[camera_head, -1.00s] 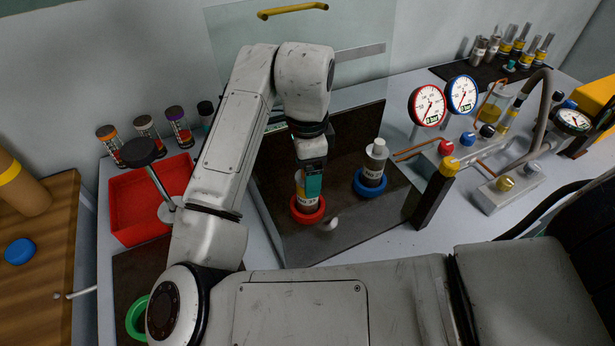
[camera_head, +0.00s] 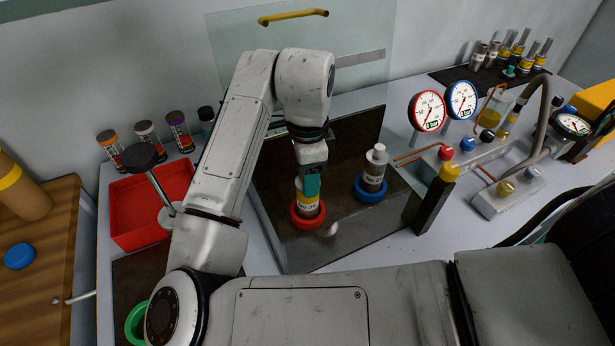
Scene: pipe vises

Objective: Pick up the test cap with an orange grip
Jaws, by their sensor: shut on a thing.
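My gripper (camera_head: 311,184) points down over the red ring (camera_head: 293,217) on the dark board. It is shut on the top of a pale cylinder with a printed label (camera_head: 313,205), which stands upright inside that ring. The gripper and its teal part cover the cylinder's top, so I cannot tell whether it has an orange grip. An orange-topped cylinder (camera_head: 106,137) stands at the back left, behind the red bin. I cannot tell from this view which one is the test cap.
A similar pale-topped cylinder (camera_head: 376,166) stands in a blue ring (camera_head: 371,196) to the right. A dark post with a yellow top (camera_head: 436,198), gauges (camera_head: 428,111) and valves are further right. The red bin (camera_head: 130,217) and a black-topped stand (camera_head: 142,156) are left.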

